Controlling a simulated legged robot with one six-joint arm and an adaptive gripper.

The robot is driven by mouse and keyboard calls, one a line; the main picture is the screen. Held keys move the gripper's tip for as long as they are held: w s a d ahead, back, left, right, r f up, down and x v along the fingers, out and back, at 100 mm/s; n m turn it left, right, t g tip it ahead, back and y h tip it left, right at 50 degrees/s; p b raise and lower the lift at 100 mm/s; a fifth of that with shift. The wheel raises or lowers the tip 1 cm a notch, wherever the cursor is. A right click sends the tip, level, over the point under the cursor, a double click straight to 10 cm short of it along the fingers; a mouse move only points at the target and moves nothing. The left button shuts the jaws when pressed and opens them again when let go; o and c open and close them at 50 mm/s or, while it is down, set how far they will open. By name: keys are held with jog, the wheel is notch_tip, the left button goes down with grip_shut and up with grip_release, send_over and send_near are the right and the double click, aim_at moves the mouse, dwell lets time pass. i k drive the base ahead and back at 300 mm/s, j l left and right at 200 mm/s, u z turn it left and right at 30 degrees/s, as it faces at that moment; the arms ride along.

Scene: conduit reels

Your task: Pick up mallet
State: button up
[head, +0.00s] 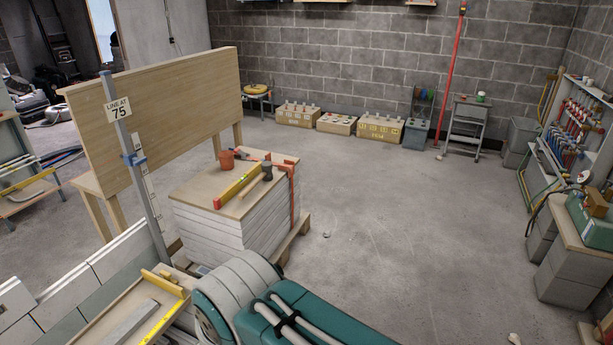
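A small mallet (266,172) with a dark head and what looks like a light wooden handle lies on top of a pallet stack (215,232) in the head view, left of centre. It lies close along the right side of a yellow spirit level (237,187); I cannot tell whether they touch. My arm crosses the bottom of the view, in front of the stack and well short of the mallet. My gripper is not in view.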

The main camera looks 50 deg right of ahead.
aim_at(267, 175)
jog(key=z, duration=1.15)
jog(key=u, duration=1.8)
jog(key=z, duration=1.8)
jog(key=i+l, duration=0.2)
jog(key=i, duration=0.25)
jog(key=i+l, duration=0.25)
jog(key=i, duration=0.2)
jog(key=i+l, duration=0.2)
jog(key=i, duration=0.25)
jog(key=i+l, duration=0.2)
jog(key=i, duration=0.25)
jog(key=i+l+u, duration=0.1)
jog(key=i, duration=0.35)
jog(key=l, duration=0.15)
